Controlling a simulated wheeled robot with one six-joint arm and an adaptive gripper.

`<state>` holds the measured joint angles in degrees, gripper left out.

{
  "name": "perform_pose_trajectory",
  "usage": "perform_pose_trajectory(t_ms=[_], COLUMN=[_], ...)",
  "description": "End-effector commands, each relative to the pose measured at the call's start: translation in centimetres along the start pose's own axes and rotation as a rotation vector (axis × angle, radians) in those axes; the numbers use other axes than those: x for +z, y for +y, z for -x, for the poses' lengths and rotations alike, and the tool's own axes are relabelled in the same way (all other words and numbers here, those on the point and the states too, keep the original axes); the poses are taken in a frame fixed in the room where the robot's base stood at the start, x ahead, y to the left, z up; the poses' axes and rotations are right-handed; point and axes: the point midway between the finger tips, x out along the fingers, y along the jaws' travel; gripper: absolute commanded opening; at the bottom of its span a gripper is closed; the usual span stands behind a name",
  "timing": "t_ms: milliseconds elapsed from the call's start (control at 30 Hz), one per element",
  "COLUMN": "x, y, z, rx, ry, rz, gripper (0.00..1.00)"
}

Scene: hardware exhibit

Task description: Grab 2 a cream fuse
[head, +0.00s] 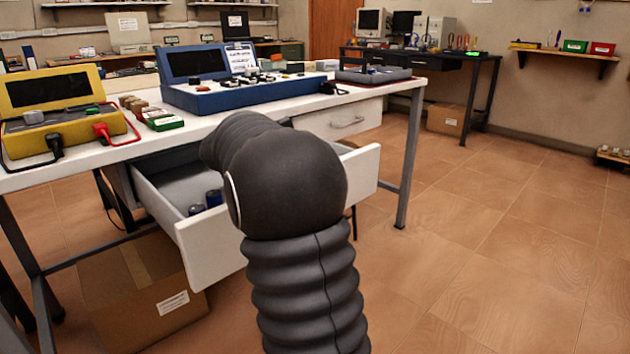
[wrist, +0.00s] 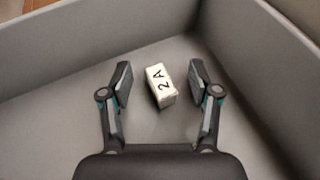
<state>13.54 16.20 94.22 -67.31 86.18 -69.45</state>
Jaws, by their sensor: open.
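The cream fuse (wrist: 161,86) is a small block with "2 A" in black on its top. In the wrist view it lies on the grey floor of a drawer, slightly tilted from the gripper's line. My gripper (wrist: 160,80) is open, with one finger on each side of the fuse and a gap on both sides. The open drawer (head: 215,247) under the white table shows there, partly behind my arm.
Grey drawer walls (wrist: 80,35) surround the gripper. The white table (head: 185,140) above carries a yellow case (head: 60,135) and a blue case (head: 235,95). Floor at right is clear.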

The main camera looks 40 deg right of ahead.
Motion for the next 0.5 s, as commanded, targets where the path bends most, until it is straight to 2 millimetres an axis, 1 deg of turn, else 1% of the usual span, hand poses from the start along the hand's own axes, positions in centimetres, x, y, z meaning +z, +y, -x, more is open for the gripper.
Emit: perform_pose_trajectory(t_ms=[200,267,300,367,400,433,467,500], x=[0.04,0.04,0.04,0.04,0.04,0.04,0.04,0.04], y=[0.00,0.00,0.00,0.00,0.00,0.00,0.00,0.00], z=[-0.10,-0.09,-0.09,-0.09,-0.08,-0.08,-0.08,-0.08], rx=[0.001,0.001,0.001,0.001,0.001,0.001,0.001,0.001], ry=[0.000,0.000,0.000,0.000,0.000,0.000,0.000,0.000], rz=[0.000,0.000,0.000,0.000,0.000,0.000,0.000,0.000], gripper=[0.62,0.47,0.37,0.22,0.12,0.04,0.00,0.00])
